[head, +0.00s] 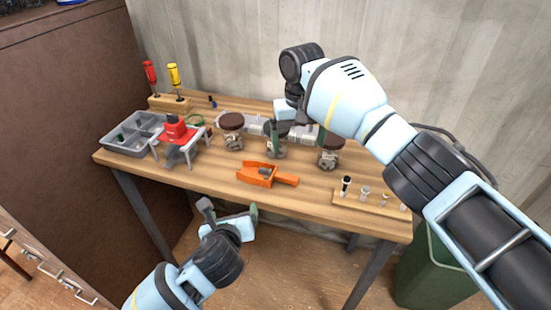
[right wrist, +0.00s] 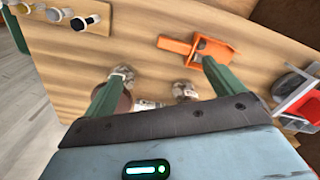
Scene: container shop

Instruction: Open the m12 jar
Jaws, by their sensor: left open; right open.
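Several glass jars of small metal parts stand on the workbench in the head view: a left jar with a brown lid (head: 232,120), a middle jar (head: 276,153) and a right jar (head: 329,158). No label can be read, so I cannot tell which is the m12 jar. My right gripper (head: 297,131) is open, with its green fingers over the middle and right jars and partly hiding them. In the right wrist view its fingers (right wrist: 160,86) are apart, with two jars (right wrist: 122,74) partly hidden behind them. My left gripper (head: 230,212) is open and empty, low in front of the bench.
An orange tray (head: 257,179) lies in front of the jars. A red and grey fixture (head: 178,133), a grey bin (head: 128,136) and screwdrivers (head: 174,76) are at left. A wooden rack (head: 372,203) is at front right. A green bin (head: 425,270) stands beside the bench.

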